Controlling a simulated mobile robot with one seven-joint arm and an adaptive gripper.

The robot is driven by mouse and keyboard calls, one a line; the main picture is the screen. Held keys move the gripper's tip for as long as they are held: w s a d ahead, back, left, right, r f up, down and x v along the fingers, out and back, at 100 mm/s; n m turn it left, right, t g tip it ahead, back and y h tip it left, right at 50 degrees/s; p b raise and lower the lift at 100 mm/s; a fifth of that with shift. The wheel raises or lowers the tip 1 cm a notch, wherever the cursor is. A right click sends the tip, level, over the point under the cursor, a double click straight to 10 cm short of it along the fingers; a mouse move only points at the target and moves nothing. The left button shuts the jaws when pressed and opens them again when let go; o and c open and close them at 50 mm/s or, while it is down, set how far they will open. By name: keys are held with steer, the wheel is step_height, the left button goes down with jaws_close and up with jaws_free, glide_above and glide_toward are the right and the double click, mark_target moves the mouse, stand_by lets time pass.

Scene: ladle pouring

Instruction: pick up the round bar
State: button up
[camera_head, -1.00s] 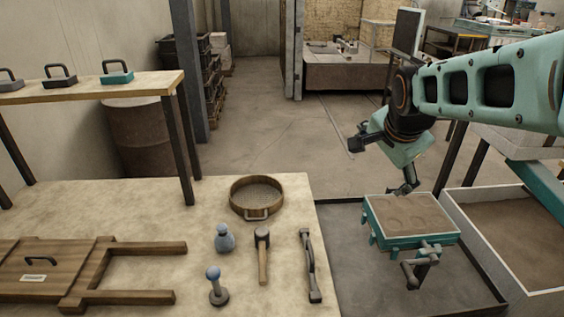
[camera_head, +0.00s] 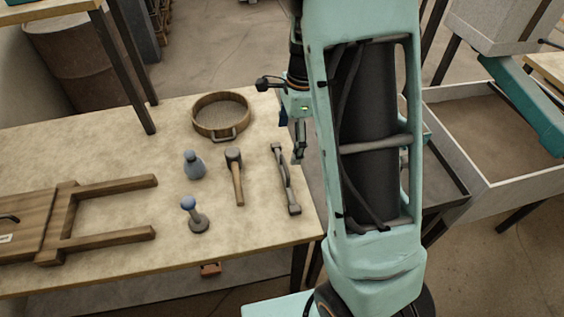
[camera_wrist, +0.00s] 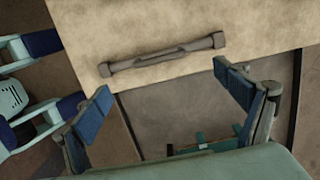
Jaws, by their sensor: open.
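The round bar (camera_head: 285,180) is a grey metal bar with thicker ends. It lies flat near the right edge of the workbench (camera_head: 110,130). In the wrist view the bar (camera_wrist: 163,56) lies across the upper middle, close to the bench edge. My gripper (camera_wrist: 163,82) is open and empty there, its two blue-padded fingers spread on either side, with the bar ahead of the fingertips and apart from them. In the head view my gripper (camera_head: 299,142) is partly hidden by my own arm, just right of the bar's far end.
A hammer (camera_head: 236,178), a blue-grey bottle-shaped item (camera_head: 194,166) and a blue-knobbed tool (camera_head: 194,215) stand or lie left of the bar. A round sieve (camera_head: 220,135) sits behind them. A wooden frame (camera_head: 70,220) is at left. A sand-filled bin (camera_head: 500,140) stands at right.

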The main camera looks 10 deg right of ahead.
mark_target(285, 164)
steer(key=f, duration=0.6)
steer(key=a+f, duration=0.1)
steer(key=f, duration=0.3)
steer(key=shift+s+f, duration=0.1)
steer(key=shift+s, duration=0.05)
steer(key=shift+c, duration=0.5)
steer(key=c, duration=1.3)
steer(key=shift+c, duration=0.3)
